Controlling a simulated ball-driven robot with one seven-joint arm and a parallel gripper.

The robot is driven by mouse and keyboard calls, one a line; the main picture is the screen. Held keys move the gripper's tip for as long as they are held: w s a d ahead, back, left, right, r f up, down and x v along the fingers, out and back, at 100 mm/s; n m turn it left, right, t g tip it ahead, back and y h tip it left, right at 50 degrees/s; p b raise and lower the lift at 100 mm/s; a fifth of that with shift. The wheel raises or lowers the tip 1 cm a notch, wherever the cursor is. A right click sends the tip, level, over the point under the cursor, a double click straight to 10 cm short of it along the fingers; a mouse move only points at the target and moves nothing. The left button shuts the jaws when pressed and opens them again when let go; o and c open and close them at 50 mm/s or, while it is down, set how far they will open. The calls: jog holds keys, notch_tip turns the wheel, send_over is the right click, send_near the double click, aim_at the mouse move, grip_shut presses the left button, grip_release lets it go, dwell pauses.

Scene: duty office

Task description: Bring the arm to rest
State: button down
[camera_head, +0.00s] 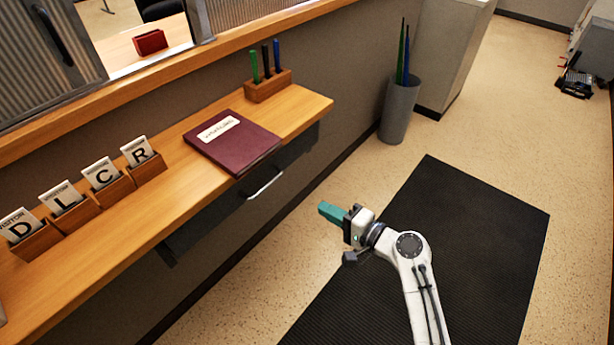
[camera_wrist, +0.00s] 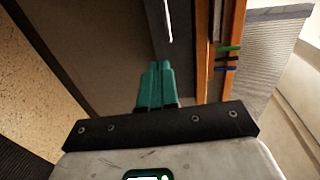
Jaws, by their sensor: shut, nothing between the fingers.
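My gripper (camera_head: 331,213) shows in the head view at the end of my white arm, to the right of the wooden counter and lower than its top. Its teal fingers are together with nothing between them. In the wrist view the shut fingers (camera_wrist: 156,84) point toward the grey drawer front below the counter. The gripper is apart from the counter and the drawer handle.
The wooden counter (camera_head: 185,192) holds a maroon book (camera_head: 232,143), a pen block (camera_head: 268,86) and several lettered visitor cards in wooden holders. A drawer handle (camera_head: 266,184) juts out below. A grey bin (camera_head: 398,112) stands beyond. A black mat (camera_head: 470,215) covers open floor.

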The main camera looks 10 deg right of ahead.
jog(key=s+f+n+g+h, duration=0.1)
jog(key=s+f+n+g, duration=0.25)
jog(key=s, duration=0.35)
jog(key=s+f+n+g+h, duration=0.1)
jog(key=s+f+n+g, duration=0.25)
jog(key=s, duration=0.45)
jog(key=s+d+n+g+h, duration=0.1)
jog(key=s+d+g+h, duration=0.1)
jog(key=s+d, duration=0.3)
jog(key=s+d+n+g+h, duration=0.2)
jog(key=s+d+h, duration=0.3)
jog(key=s, duration=0.9)
jog(key=shift+s+d+r+n+g+h, duration=0.2)
jog(key=shift+d+r+n+g+h, duration=0.2)
jog(key=shift+g, duration=0.3)
